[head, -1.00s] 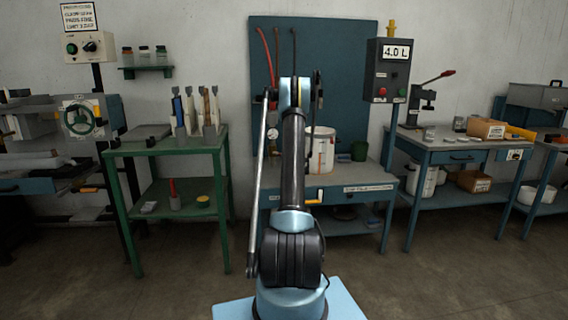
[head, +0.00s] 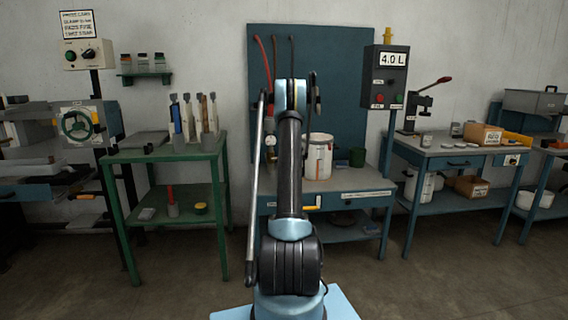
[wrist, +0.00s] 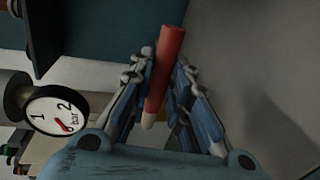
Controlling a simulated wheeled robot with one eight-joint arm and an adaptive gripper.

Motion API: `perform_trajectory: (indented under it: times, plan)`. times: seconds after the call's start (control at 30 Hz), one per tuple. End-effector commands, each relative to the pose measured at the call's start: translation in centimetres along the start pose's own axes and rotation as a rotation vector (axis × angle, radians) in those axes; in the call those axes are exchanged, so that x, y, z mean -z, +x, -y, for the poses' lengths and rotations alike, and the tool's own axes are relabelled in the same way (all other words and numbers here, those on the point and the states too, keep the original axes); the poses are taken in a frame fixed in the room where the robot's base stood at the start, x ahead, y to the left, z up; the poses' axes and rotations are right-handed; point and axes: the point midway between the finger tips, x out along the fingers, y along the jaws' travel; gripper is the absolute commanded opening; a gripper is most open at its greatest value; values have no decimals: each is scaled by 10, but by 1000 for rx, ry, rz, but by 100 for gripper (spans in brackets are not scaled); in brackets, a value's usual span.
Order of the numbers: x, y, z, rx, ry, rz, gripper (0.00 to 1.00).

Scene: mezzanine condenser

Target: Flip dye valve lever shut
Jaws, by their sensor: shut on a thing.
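In the wrist view a red lever handle (wrist: 166,62) with a pale end lies between the fingers of my gripper (wrist: 161,72). The gripper is shut on it. I take this handle to be the dye valve lever; the valve body is not clear in this view. In the head view my own arm stands in front of the blue panel and hides the gripper and most of the valve.
A round gauge marked in bar (wrist: 55,115) sits left of the fingers in the wrist view. In the head view a white bucket (head: 319,158) stands on the blue bench. A grey 4.0 L box (head: 386,75) is to its right, a green rack table (head: 165,152) to its left.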

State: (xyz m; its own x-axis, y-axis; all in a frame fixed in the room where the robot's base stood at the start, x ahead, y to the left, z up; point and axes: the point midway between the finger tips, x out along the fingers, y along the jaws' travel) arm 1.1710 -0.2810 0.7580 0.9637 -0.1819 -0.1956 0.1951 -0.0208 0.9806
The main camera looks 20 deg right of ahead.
Motion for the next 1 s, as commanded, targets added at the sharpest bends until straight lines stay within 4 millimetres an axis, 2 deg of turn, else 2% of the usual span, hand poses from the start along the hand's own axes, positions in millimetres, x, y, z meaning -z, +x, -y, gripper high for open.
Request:
perform_trajectory:
  times: [0.03, 0.1, 0.13, 0.2, 0.53, 0.67, 0.77, 1.0]
  plan:
    - [8, -1, 2, 6, -3, -12, 0]
    - [8, 0, 2, 6, -2, -12, 0]
    - [8, 0, 2, 5, -2, -12, 24]
    - [7, 0, 2, 4, -2, -10, 38]
    - [3, -1, 1, 2, 0, -4, 38]
    - [2, -8, 1, 2, 1, -4, 38]
    - [2, -21, 0, 2, 1, -3, 38]
    - [3, -67, 1, 2, 1, -3, 38]
